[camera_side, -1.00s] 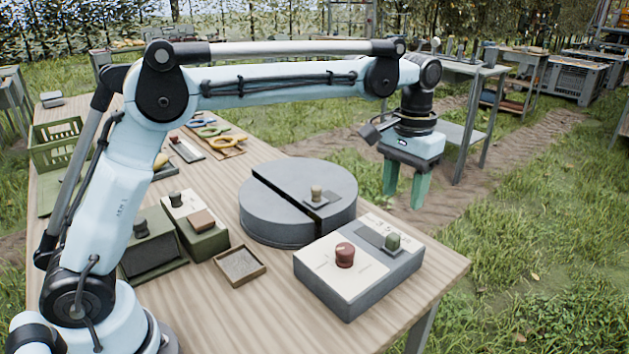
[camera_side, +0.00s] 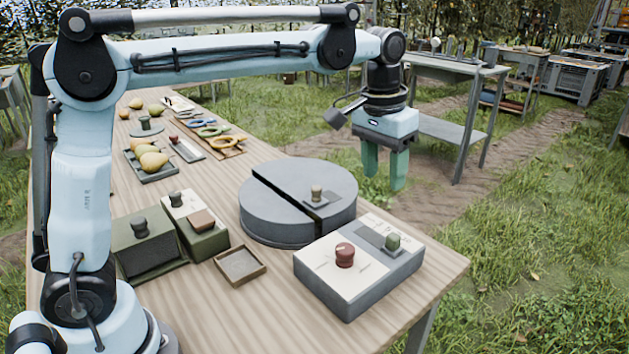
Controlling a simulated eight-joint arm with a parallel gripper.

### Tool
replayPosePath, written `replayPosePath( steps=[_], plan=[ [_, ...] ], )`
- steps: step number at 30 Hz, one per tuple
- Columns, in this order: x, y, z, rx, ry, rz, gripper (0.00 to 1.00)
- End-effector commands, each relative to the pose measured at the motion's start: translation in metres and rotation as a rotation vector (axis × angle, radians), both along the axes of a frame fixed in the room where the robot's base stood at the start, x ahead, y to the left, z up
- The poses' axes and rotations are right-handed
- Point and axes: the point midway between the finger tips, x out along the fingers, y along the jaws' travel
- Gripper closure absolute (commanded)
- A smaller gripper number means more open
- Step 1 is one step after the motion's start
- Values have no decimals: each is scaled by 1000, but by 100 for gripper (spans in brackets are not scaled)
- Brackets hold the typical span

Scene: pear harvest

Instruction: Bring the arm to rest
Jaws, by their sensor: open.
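My gripper (camera_side: 385,180) hangs at the end of my raised arm, fingers pointing down. It shows beyond the far right edge of the wooden table, over the grass and dirt path in the picture. Its two green fingers are apart, with nothing between them. It touches nothing that I can see. My arm spans above the table from its base at the lower left.
The table (camera_side: 220,305) holds a round grey block (camera_side: 270,222), a grey box with red and green knobs (camera_side: 355,280), green boxes (camera_side: 145,245), a small tray (camera_side: 240,265), a tray of pears (camera_side: 150,162) and tools (camera_side: 212,130). A metal side table (camera_side: 455,130) stands behind my gripper.

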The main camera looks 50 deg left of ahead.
Motion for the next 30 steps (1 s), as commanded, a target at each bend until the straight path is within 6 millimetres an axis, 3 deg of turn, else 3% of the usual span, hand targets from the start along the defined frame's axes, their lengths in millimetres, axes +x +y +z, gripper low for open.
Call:
replayPosePath(
  steps=[11,21,30],
  plan=[
    [-73,41,-8,-10,-219,4,49],
    [-136,67,-51,7,-410,7,49],
    [-160,76,-77,22,-495,7,49]
  ],
)
